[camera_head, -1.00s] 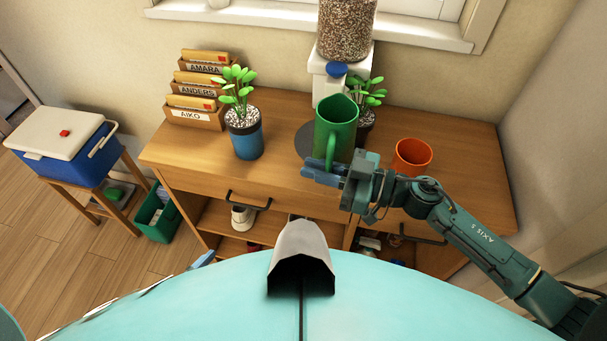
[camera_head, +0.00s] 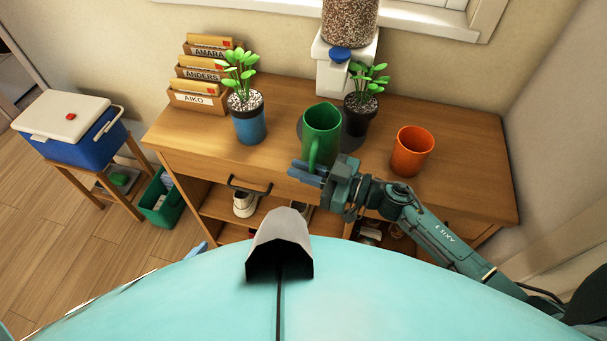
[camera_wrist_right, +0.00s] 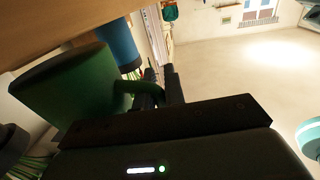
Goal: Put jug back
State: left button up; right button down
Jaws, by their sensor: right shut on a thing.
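The green jug (camera_head: 322,125) stands roughly upright at the front middle of the wooden cabinet top, in front of the white dispenser (camera_head: 335,85). It overlaps a dark round disc (camera_head: 352,140) below the dispenser; I cannot tell whether the jug's base touches the disc or the wood. My right gripper (camera_head: 308,171) is shut on the jug's handle, on the side facing me. In the right wrist view the jug (camera_wrist_right: 70,92) fills the left, with its handle running to the fingers (camera_wrist_right: 160,90). The fingertip contact is dark there. My left gripper is not in view.
A blue pot with a plant (camera_head: 248,122) stands left of the jug. A dark plant pot (camera_head: 359,118) stands close behind it, and an orange cup (camera_head: 412,152) to its right. Letter holders (camera_head: 196,100) stand back left. The top is clear at far right.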

jog(key=shift+f, duration=0.55)
jog(key=shift+f, duration=0.2)
jog(key=c, duration=1.5)
grip_release()
